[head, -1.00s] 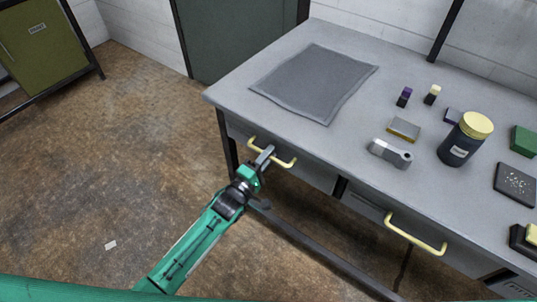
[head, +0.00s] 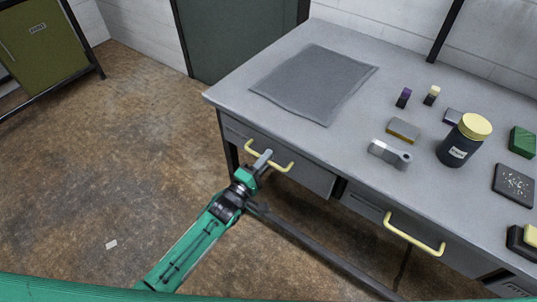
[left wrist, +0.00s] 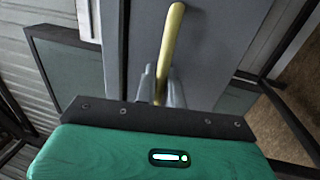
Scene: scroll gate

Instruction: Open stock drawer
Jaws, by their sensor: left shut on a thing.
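The grey left drawer (head: 305,174) under the workbench has a yellow bar handle (head: 284,168). It stands out a little from the bench front. My left gripper (head: 263,160) is shut on the yellow handle, near its middle. In the left wrist view the handle (left wrist: 173,38) runs up from between the fingers of my left gripper (left wrist: 160,85), in front of the grey drawer front (left wrist: 215,40). A second drawer (head: 375,212) with a yellow handle (head: 413,236) sits to the right and looks closed. My right gripper is not in view.
The grey bench top (head: 240,88) carries a dark mat (head: 315,82), a dark jar with a yellow lid (head: 462,142), a metal tool (head: 390,154) and several small blocks. An olive cabinet (head: 40,45) stands at the far left.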

